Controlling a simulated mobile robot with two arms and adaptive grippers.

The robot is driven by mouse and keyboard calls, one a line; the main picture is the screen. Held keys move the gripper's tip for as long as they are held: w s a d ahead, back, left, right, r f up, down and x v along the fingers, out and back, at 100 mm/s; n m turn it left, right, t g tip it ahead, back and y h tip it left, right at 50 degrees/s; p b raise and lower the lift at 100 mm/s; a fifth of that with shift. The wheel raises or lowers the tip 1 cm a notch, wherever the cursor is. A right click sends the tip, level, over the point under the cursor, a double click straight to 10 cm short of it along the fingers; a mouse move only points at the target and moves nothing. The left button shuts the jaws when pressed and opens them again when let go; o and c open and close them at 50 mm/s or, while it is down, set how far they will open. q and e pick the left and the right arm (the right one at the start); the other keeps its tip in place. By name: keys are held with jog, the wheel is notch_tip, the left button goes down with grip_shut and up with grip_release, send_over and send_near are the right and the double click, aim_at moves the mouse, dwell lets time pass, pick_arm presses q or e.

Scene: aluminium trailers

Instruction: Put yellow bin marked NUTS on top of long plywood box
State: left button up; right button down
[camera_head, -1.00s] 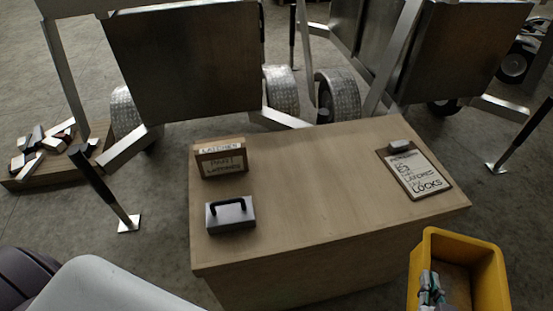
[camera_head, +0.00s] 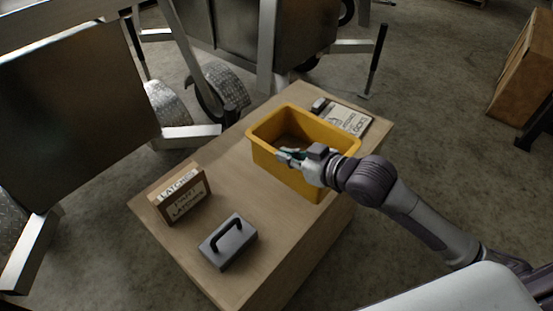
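The yellow bin (camera_head: 274,161) is over the right part of the long plywood box's top (camera_head: 236,158), upright or nearly so. I cannot tell whether its base touches the wood. No NUTS marking shows on the sides I see. My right gripper (camera_head: 292,157) comes in from the right and is shut on the bin's near rim. Its fingertips are small in the view, and the near wall is partly behind the gripper. My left gripper is not in view.
On the box top are a LATCHES sign block (camera_head: 182,193), a grey case with a black handle (camera_head: 228,242) and a clipboard (camera_head: 346,118) behind the bin. Aluminium trailers (camera_head: 75,105) stand close behind. Another wooden box (camera_head: 522,75) is at the far right.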

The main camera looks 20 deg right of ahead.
notch_tip(320, 180, up, 2)
jog(key=w+d, duration=0.3)
jog(key=a+f, duration=1)
jog(key=a, duration=0.2)
jog(key=shift+s+f+p, duration=0.2)
jog(key=shift+s+p, duration=0.05)
jog(key=shift+p, duration=0.05)
jog(key=c, duration=1.8)
grip_release()
jog(key=shift+s+f, duration=0.1)
jog(key=shift+f, duration=0.15)
jog(key=o, duration=0.5)
jog(key=v, duration=1.2)
jog(key=shift+d+r, duration=0.1)
